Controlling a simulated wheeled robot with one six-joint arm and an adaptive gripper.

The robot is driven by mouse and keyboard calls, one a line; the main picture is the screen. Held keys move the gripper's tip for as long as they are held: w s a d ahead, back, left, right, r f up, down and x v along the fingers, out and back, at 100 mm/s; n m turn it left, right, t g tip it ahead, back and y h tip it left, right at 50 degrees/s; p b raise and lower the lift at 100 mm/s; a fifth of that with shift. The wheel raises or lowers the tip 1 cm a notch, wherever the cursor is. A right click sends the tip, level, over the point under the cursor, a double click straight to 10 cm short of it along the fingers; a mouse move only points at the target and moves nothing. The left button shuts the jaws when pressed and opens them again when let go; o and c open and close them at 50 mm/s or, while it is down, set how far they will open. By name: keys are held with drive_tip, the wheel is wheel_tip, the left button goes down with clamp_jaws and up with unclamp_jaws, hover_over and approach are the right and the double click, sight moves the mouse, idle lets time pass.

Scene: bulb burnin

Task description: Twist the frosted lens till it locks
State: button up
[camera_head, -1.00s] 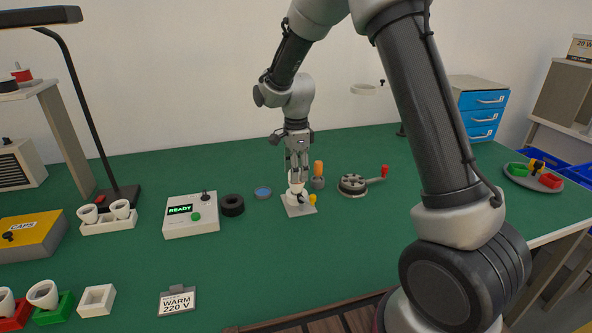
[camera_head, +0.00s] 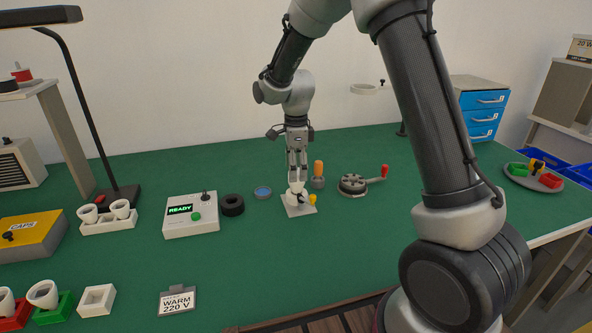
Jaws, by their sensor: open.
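A white frosted lens (camera_head: 297,186) sits upright on a small fixture with a pale square base plate (camera_head: 301,211) near the middle of the green bench. My gripper (camera_head: 297,176) points straight down over the lens, with its fingertips at or just above the lens's top. The gripper is open. Whether the fingers touch the lens is too small to tell. The lower part of the lens and the seat it stands in are hard to make out.
An orange-handled tool (camera_head: 318,170) and a crank device (camera_head: 353,185) stand close on the right. A blue-topped dish (camera_head: 263,192), a black ring (camera_head: 232,205) and a control box reading READY (camera_head: 192,220) are on the left.

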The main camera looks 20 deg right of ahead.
wheel_tip(320, 180, up, 11)
idle(0.3)
drive_tip(key=shift+r, duration=0.1)
drive_tip(key=s+d+r+n+t, duration=0.1)
drive_tip(key=s+d+n, duration=0.4)
drive_tip(key=s, duration=0.5)
drive_tip(key=s+d+r+n+t, duration=0.2)
drive_tip(key=s+d+r+n, duration=0.2)
drive_tip(key=s+n, duration=0.4)
drive_tip(key=s+d+r+n+t, duration=0.1)
drive_tip(key=s+d+r+n, duration=0.2)
drive_tip(key=s, duration=1)
drive_tip(key=d+n, duration=0.3)
drive_tip(key=shift+r+n, duration=0.15)
drive_tip(key=shift+n, duration=0.15)
